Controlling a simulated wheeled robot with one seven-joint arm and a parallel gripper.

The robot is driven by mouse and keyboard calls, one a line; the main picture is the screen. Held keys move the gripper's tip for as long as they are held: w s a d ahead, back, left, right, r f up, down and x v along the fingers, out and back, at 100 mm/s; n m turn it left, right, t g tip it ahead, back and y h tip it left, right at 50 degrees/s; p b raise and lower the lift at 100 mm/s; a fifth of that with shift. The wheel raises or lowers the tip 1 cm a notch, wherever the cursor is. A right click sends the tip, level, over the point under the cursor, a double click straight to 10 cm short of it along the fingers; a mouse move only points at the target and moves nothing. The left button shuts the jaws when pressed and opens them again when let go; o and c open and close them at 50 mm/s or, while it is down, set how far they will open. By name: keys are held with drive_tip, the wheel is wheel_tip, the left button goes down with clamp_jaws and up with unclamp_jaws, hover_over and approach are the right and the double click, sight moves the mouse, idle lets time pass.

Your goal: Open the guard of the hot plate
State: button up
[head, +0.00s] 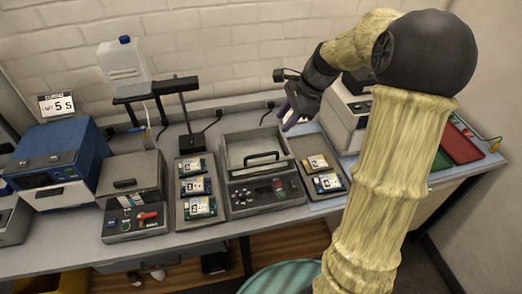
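The device in the middle of the bench looks like the hot plate (266,191). It has a front panel with a small screen, a knob and buttons. Its guard (236,152) appears as a pale, see-through box with a dark bar handle (262,157) across the front, and it looks lowered over the plate. No held object shows.
A tray with labelled boards (196,187) lies left of the hot plate, another (322,172) right. Red (461,146) and green trays lie far right.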

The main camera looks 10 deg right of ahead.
sight(258, 155)
drive_tip(key=p+x, duration=0.3)
drive_tip(key=x, duration=1.3)
drive_tip(key=shift+a+f, duration=0.15)
drive_tip(key=shift+f, duration=0.1)
clamp_jaws()
